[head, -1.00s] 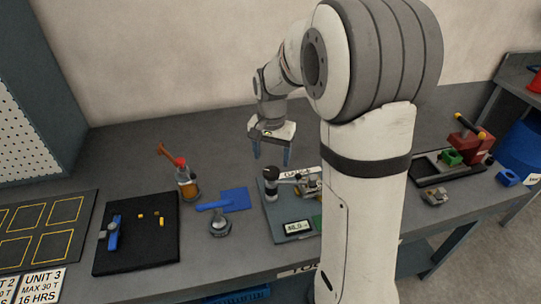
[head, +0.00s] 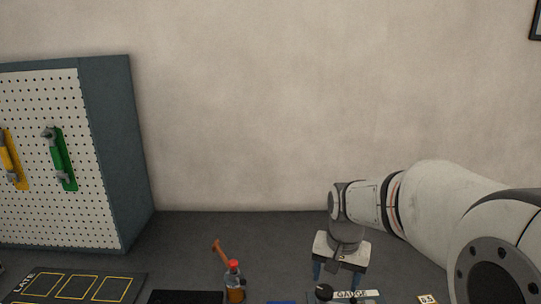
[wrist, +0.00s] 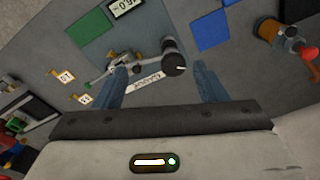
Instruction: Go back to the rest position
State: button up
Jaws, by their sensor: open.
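My gripper (head: 336,270) hangs from the arm over the bench at the lower right of the head view, its blue fingers pointing down. In the wrist view the two blue fingers of my gripper (wrist: 163,86) are spread apart with nothing between them. Beyond the fingertips is the gauge (wrist: 174,62), with a dark round knob and a label reading GAUGE. In the head view the gauge's label plate (head: 352,295) shows just below my gripper, cut by the bottom edge. My gripper looks apart from the gauge.
A bottle with a red cap (head: 235,280) stands left of my gripper, beside an orange-brown handle (head: 220,252). A pegboard cabinet (head: 125,150) rises at the left. A yellow-marked mat (head: 125,290) lies in front of it.

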jog(key=s+r+n+t, duration=0.2)
jog(key=s+n, duration=0.2)
jog(key=s, duration=1)
jog(key=shift+s+n, duration=0.25)
jog(key=shift+n, duration=0.05)
dwell(0.6)
